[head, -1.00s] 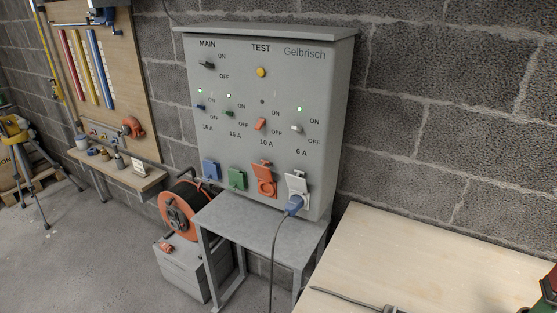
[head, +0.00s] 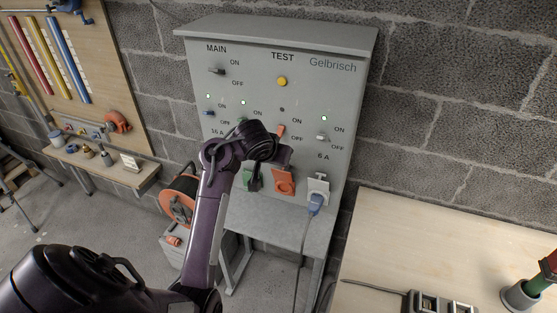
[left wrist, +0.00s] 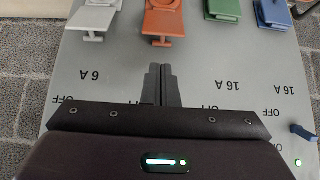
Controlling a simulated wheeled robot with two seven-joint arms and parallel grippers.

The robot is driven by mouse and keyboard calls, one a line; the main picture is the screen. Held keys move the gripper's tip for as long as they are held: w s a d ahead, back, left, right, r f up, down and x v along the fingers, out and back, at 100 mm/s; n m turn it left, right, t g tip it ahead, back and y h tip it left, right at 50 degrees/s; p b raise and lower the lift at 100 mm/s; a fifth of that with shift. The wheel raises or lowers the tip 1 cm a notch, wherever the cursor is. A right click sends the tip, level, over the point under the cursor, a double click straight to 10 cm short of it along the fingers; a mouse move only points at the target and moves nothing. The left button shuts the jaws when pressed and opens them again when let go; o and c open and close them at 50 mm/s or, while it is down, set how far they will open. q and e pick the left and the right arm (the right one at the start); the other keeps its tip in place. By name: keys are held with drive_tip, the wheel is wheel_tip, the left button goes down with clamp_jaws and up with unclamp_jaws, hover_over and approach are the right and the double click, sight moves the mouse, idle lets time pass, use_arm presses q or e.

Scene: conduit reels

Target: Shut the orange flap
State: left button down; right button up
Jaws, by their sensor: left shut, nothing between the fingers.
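The orange flap (left wrist: 163,22) stands open, its T-shaped tab towards my fingers in the left wrist view, where the panel appears upside down. My left gripper (left wrist: 158,68) is shut and empty, in front of the panel by the tab. It looks apart from the tab. My right gripper is not in view.
The grey panel (head: 345,85) carries switches and lamps. The green flap (head: 246,178) is partly hidden by my arm. A metal table (head: 280,222) stands below; a wooden bench (head: 430,235) is at right.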

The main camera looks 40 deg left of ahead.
sight(284, 172)
use_arm(q)
drive_tip(key=shift+a+b+x, duration=0.1)
drive_tip(key=shift+b+x, duration=0.25)
drive_tip(key=shift+x, duration=1.9)
drive_tip(key=shift+a+b+x, duration=0.15)
drive_tip(key=shift+b+x, duration=0.15)
drive_tip(key=shift+x, duration=1.95)
drive_tip(key=shift+s, duration=0.1)
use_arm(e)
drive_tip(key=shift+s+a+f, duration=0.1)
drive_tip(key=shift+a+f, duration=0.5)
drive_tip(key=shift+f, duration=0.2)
use_arm(q)
drive_tip(key=shift+f, duration=0.1)
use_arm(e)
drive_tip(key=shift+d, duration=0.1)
